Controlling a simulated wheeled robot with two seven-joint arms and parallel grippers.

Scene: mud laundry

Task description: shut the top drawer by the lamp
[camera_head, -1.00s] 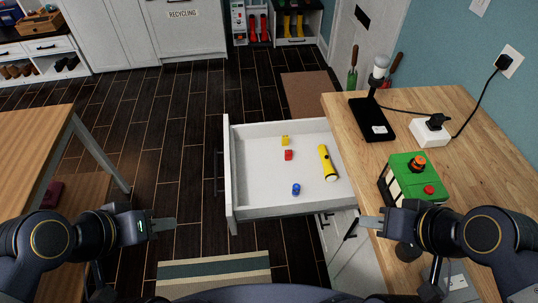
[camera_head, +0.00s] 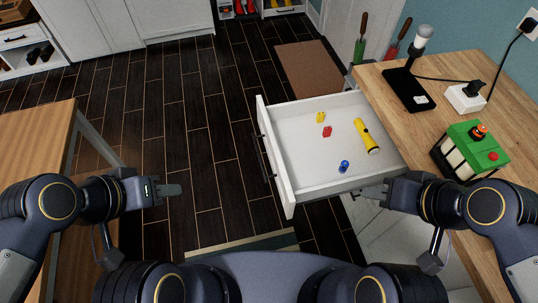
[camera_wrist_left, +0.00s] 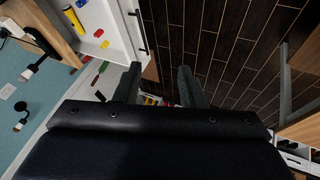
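The white top drawer (camera_head: 276,157) is pulled open from the wooden counter, below the lamp (camera_head: 408,80). Its dark handle (camera_head: 265,157) is on the front panel's left face. The drawer's front edge and handle also show in the left wrist view (camera_wrist_left: 121,31). My left gripper (camera_head: 174,190) is left of the drawer front, over the dark floor, apart from it. The left wrist view shows its fingers (camera_wrist_left: 158,84) spread with nothing between them. My right gripper (camera_head: 368,191) is beside the drawer's near side wall; whether it touches or is open cannot be told.
The drawer holds a yellow flashlight (camera_head: 367,137) and small yellow, red and blue items. A green-topped box (camera_head: 474,146) and white power adapter (camera_head: 466,98) stand on the counter (camera_head: 505,82). A wooden table (camera_head: 38,140) is at left. Dark floor between is clear.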

